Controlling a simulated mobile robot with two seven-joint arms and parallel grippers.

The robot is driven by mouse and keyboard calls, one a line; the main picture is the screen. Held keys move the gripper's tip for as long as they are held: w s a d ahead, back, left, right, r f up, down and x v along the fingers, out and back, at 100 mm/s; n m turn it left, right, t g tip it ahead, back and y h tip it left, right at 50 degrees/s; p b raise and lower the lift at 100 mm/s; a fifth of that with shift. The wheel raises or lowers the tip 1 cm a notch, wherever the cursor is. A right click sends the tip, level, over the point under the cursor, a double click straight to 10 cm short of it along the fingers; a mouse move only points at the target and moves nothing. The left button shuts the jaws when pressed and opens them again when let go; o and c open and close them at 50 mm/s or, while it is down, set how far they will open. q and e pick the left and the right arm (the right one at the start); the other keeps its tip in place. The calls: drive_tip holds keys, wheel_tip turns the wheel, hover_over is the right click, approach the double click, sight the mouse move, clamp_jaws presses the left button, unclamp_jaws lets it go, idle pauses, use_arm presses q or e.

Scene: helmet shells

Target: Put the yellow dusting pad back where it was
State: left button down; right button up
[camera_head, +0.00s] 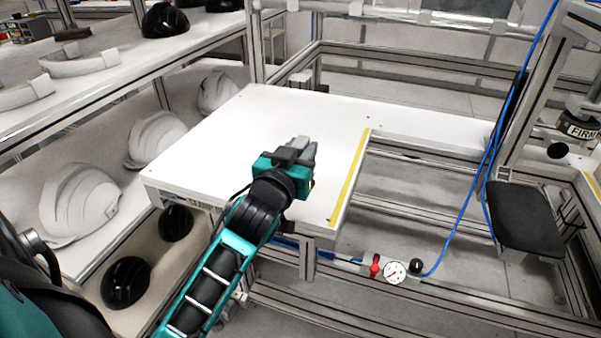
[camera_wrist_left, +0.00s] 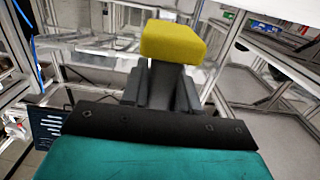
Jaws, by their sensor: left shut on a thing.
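The yellow dusting pad (camera_wrist_left: 172,42) shows in the left wrist view as a yellow block beyond the fingers of my left gripper (camera_wrist_left: 162,85). The gripper is shut on it; the grey part between the fingers is partly covered. In the head view my left gripper (camera_head: 300,152) is over the white table (camera_head: 220,125), left of a yellow stripe along its edge. The pad cannot be made out there, and the gripper's height above the table is hard to tell. My right gripper is in neither view.
White helmet shells (camera_head: 80,203) and black ones (camera_head: 126,282) stand on shelves at the left. A yellow stripe (camera_head: 350,178) marks the table's right edge. A pressure gauge (camera_head: 395,272), a blue hose and metal frames lie right of it. Much of the tabletop is clear.

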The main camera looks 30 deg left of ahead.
use_arm(q)
wheel_tip(320, 180, down, 4)
drive_tip(key=shift+f+b, duration=0.1)
drive_tip(key=shift+b, duration=0.45)
drive_tip(key=shift+f, duration=0.1)
drive_tip(key=c, duration=0.8)
unclamp_jaws()
drive_tip(key=shift+c, duration=0.2)
